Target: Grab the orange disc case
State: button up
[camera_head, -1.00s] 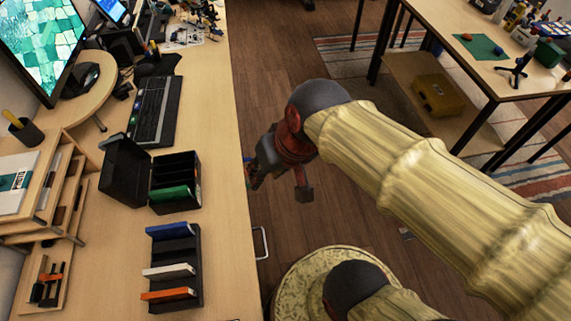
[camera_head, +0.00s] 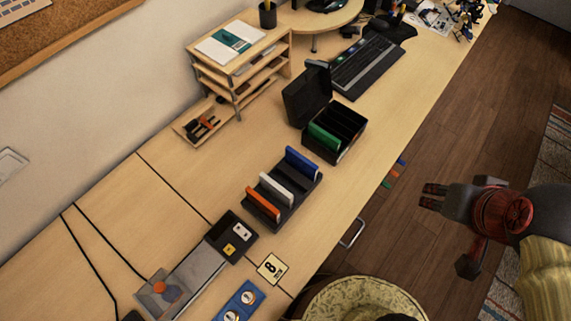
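The orange disc case (camera_head: 263,204) stands on edge in the nearest slot of a black rack (camera_head: 285,213) on the desk. A white case (camera_head: 276,188) and a blue case (camera_head: 301,163) stand in the same rack behind it. My gripper (camera_head: 428,196) is to the right, beyond the desk edge and over the floor, well apart from the rack. It points left and looks empty. Two dark fingertips show with a narrow gap between them.
An open black box (camera_head: 350,122) with a green case (camera_head: 324,138) stands behind the rack. A sliding device (camera_head: 190,280), a card marked 8 (camera_head: 271,268) and a blue card (camera_head: 239,301) lie in front. A wooden shelf unit (camera_head: 240,78) stands at the back.

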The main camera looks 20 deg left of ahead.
aim_at(268, 209)
jog(key=u, duration=1.8)
jog(key=k+u, duration=0.25)
jog(key=k, duration=0.15)
jog(key=k+j+u, duration=0.25)
jog(key=k, duration=0.15)
